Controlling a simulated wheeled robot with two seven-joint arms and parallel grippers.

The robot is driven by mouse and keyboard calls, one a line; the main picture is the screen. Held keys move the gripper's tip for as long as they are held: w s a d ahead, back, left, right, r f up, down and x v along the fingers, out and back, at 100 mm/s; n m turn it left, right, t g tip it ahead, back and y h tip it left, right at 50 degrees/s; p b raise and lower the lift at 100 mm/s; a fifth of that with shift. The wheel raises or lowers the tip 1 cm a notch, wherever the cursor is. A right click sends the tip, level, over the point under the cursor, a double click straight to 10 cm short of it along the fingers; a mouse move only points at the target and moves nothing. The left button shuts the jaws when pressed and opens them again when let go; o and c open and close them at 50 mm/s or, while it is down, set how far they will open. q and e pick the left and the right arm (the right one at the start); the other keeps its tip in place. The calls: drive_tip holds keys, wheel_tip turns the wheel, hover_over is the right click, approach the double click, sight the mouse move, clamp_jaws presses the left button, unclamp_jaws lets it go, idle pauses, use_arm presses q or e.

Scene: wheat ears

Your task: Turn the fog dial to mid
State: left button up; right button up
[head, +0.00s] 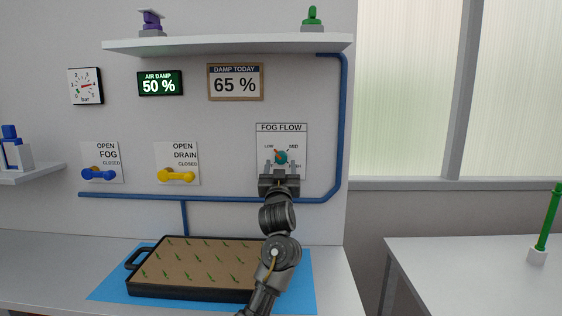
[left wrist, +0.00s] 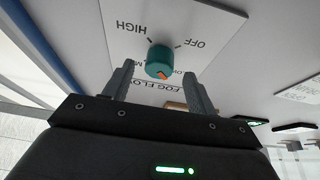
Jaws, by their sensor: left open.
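The fog dial is a round teal knob (head: 281,157) with an orange-red pointer mark, on the white FOG FLOW panel (head: 296,134) on the wall. In the head view its mark points up and left, towards LOW; MID is printed at the upper right. My left gripper (head: 281,169) is open just in front of the panel. In the left wrist view the knob (left wrist: 159,58) lies between the spread fingers (left wrist: 160,80), with a gap on each side. There the panel appears upside down, with HIGH and OFF readable and MID partly hidden. My right gripper is not in view.
A yellow drain handle (head: 176,175) and a blue fog handle (head: 99,174) are on the wall to the left. A blue pipe (head: 230,198) runs below the panel. A black-rimmed seedling tray (head: 193,295) lies on the bench under my left arm. A shelf (head: 230,44) is above.

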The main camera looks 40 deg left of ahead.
sight(281, 158)
use_arm(q)
drive_tip(key=shift+x, duration=1.5)
drive_tip(key=shift+f, duration=0.1)
drive_tip(key=c, duration=1)
